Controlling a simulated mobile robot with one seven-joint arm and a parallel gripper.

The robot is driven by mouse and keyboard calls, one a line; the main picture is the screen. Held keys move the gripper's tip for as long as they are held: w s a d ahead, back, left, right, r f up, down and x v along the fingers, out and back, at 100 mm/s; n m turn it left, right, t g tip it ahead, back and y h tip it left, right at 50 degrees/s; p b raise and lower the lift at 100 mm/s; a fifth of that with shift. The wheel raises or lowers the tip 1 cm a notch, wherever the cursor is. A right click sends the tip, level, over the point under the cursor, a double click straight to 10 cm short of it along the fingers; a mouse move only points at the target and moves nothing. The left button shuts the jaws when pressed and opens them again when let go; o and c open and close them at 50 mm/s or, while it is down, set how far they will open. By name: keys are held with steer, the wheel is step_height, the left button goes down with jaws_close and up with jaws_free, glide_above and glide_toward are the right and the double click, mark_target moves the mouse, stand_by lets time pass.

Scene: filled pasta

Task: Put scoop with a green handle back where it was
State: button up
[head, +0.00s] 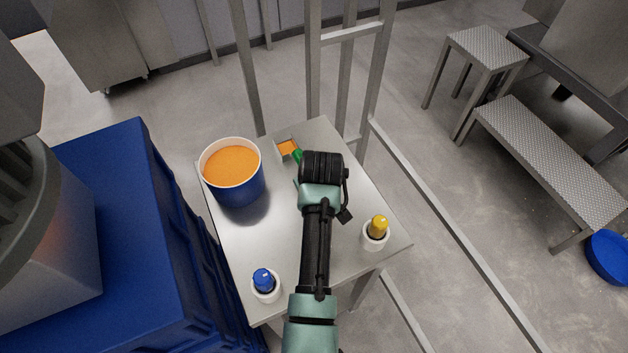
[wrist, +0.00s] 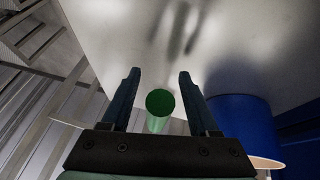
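The scoop with the green handle (head: 298,156) is at the far part of the small metal table (head: 285,240). Its head holds something orange. In the wrist view the round end of the green handle (wrist: 160,102) faces the camera, between the two fingers of my gripper (wrist: 158,95). There is a visible gap on each side of the handle, so the gripper is open and not clamped on it. In the head view my wrist covers the fingers and part of the handle. Whether the scoop rests on the table is hard to tell.
A blue bucket (head: 240,190) of orange filling stands left of the scoop. White cups hold a blue-topped tool (head: 263,280) and a yellow-topped tool (head: 378,226) nearer the front. A metal frame (head: 315,75) rises behind the table. A blue crate (head: 130,240) stands left.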

steer(key=shift+r, duration=0.15)
steer(key=v, duration=1.2)
steer(key=w+r+m+t, duration=0.15)
steer(key=r+t, duration=0.25)
steer(key=r, duration=0.6)
steer(key=w+r+t, duration=0.2)
steer(key=r+t, duration=0.1)
steer(key=r, duration=0.6)
steer(key=w+r+m+t, duration=0.15)
steer(key=r+t, duration=0.25)
steer(key=r, duration=0.6)
steer(key=s+a+r+m+t, duration=0.1)
steer(key=s+r+t, duration=0.4)
steer(key=r, duration=0.8)
steer(key=s+a+r+m+t, duration=0.1)
steer(key=s+r+t, duration=0.4)
steer(key=s+r, duration=0.5)
step_height(320, 180, up, 3)
steer(key=shift+s+a+r+t, duration=0.1)
steer(key=shift+s+a+t, duration=0.3)
